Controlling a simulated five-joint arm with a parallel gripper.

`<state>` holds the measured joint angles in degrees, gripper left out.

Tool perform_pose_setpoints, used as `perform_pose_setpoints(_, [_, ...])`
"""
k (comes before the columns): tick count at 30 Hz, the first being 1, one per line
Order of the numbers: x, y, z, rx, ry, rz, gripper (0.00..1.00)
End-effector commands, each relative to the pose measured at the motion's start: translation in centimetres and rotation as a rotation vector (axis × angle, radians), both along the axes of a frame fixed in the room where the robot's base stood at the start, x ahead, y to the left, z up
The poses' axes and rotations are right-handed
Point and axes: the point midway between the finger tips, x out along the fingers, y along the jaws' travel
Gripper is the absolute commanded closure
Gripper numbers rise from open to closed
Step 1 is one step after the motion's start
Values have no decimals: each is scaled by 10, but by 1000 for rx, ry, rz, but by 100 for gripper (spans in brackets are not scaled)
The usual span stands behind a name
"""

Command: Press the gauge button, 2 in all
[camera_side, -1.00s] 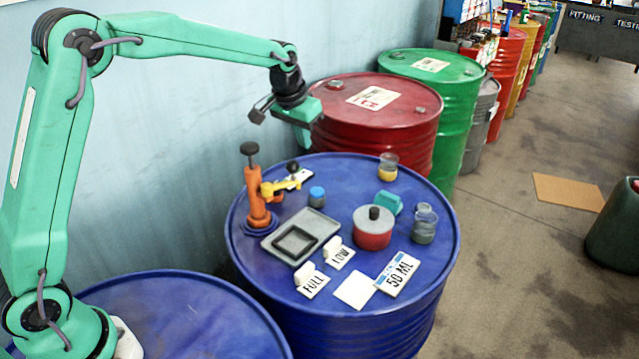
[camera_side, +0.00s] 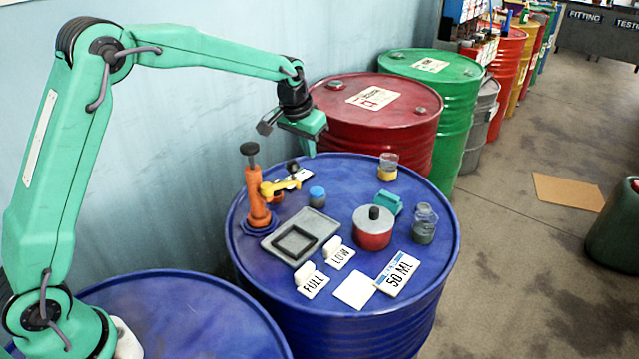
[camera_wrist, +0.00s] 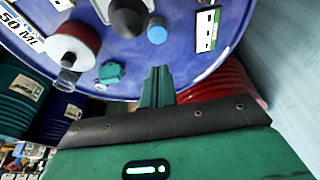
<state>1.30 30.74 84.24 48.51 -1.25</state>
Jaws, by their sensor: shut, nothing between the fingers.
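A white plate with dark marks (camera_wrist: 207,30) also shows in the wrist view. My gripper (camera_side: 311,151) is shut and empty, pointing down above the far edge of the drum top, apart from the plate. The fingers (camera_wrist: 158,78) also show shut in the wrist view.
A red drum (camera_side: 385,125) is behind.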

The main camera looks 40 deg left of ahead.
Motion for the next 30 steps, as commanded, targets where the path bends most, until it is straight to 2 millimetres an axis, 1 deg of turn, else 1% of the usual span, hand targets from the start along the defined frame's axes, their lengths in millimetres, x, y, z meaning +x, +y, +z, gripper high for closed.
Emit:
perform_pose_setpoints(1, [2, 0, -7, 0, 3, 0, 100])
perform_pose_setpoints(15, [22, 0, -76, 0, 2, 0, 100])
perform_pose_setpoints(18, [21, 0, -89, 0, 2, 0, 100])
perform_pose_setpoints(21, [21, 0, -99, 0, 3, 0, 100])
perform_pose_setpoints(24, [21, 0, -106, 0, 1, 0, 100])
perform_pose_setpoints(30, [21, 0, -112, 0, 0, 0, 100])
